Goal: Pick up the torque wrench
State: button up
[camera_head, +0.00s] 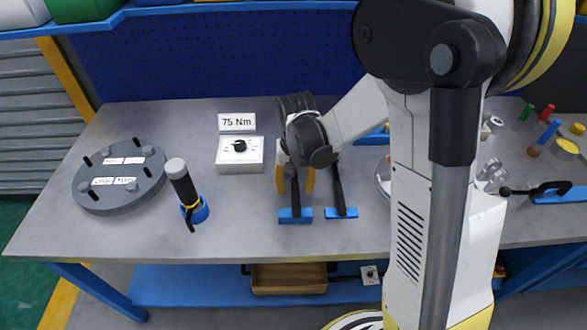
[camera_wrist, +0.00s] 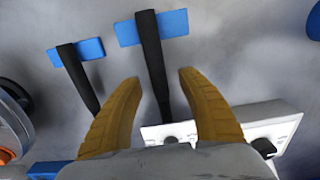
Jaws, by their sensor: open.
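Two long black bar tools with blue cross-pieces at their front ends lie side by side on the table. The left tool (camera_head: 295,199) lies under my gripper (camera_head: 294,182); the right tool (camera_head: 338,188) is just beside it. No label shows which is the torque wrench. In the wrist view the nearer black bar (camera_wrist: 153,58) runs between the two open yellow fingers of my gripper (camera_wrist: 158,80), with clear gaps on both sides. The second bar (camera_wrist: 77,77) is outside the left finger. The rear ends of the tools are hidden by my arm in the head view.
A white dial box (camera_head: 240,154) with a "75 Nm" sign (camera_head: 237,122) stands left of my gripper. Further left are an upright black tool (camera_head: 182,184) in a blue holder and a round bolted flange (camera_head: 118,180). The front strip of the table is clear.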

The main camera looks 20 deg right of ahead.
jog(key=shift+f, duration=0.4)
jog(key=shift+r, duration=0.15)
grip_shut()
jog(key=shift+r, duration=0.15)
